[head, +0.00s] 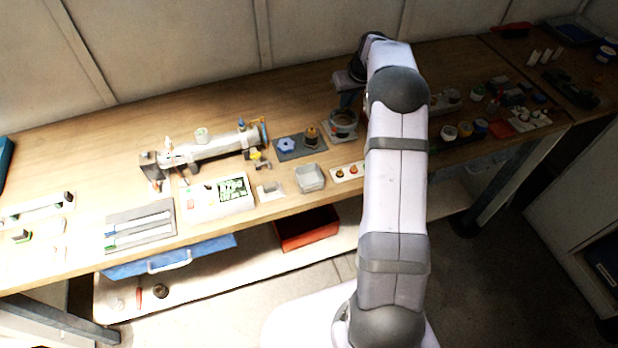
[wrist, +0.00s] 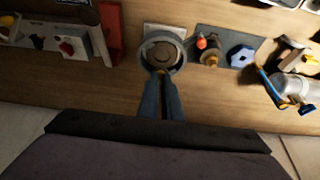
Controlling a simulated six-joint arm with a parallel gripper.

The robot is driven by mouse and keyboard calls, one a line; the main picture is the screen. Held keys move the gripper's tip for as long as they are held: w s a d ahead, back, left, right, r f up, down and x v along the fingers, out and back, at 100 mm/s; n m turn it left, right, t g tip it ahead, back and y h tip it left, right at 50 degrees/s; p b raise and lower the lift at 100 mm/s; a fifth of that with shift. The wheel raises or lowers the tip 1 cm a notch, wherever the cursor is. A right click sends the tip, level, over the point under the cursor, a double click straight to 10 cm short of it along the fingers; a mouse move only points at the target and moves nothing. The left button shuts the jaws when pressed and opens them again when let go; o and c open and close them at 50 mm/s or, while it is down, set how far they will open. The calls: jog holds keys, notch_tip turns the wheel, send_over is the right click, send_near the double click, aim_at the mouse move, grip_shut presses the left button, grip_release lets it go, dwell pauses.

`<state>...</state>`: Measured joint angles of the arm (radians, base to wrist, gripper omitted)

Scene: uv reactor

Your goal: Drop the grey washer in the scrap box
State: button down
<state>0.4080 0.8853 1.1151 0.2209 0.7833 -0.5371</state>
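A round grey ring-shaped holder (head: 343,119) stands on a pale base on the bench; it also shows in the wrist view (wrist: 150,48), with a brownish disc inside. I cannot pick out the grey washer for certain. My gripper (wrist: 161,76) points down at the near rim of this holder, its two dark fingers close together. Whether they are shut, or pinch something thin, I cannot tell. A red open box (head: 307,230) on the shelf below and a small grey open bin (head: 310,178) on the bench show in the head view; no scrap label is readable.
A dark mat (head: 288,153) with a blue knob (head: 286,145) and a brass fitting (head: 311,136) is beside the holder. A long metal cylinder (head: 215,148) lies left of it. A white control box (head: 215,197) is near the front edge. My arm hides part of the bench.

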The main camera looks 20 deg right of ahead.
jog(key=shift+w+a+r, duration=0.2)
jog(key=shift+a, duration=0.2)
jog(key=s+a+r+n+p, duration=0.1)
jog(key=a+r+n+p, duration=0.1)
jog(key=a+r, duration=0.8)
jog(key=s+a+f+m, duration=0.2)
jog(key=s+a+f, duration=0.2)
jog(key=s+f, duration=0.6)
jog(key=s, duration=0.4)
jog(key=shift+s+f, duration=0.15)
jog(key=shift+f, duration=0.15)
jog(key=shift+f, duration=0.15)
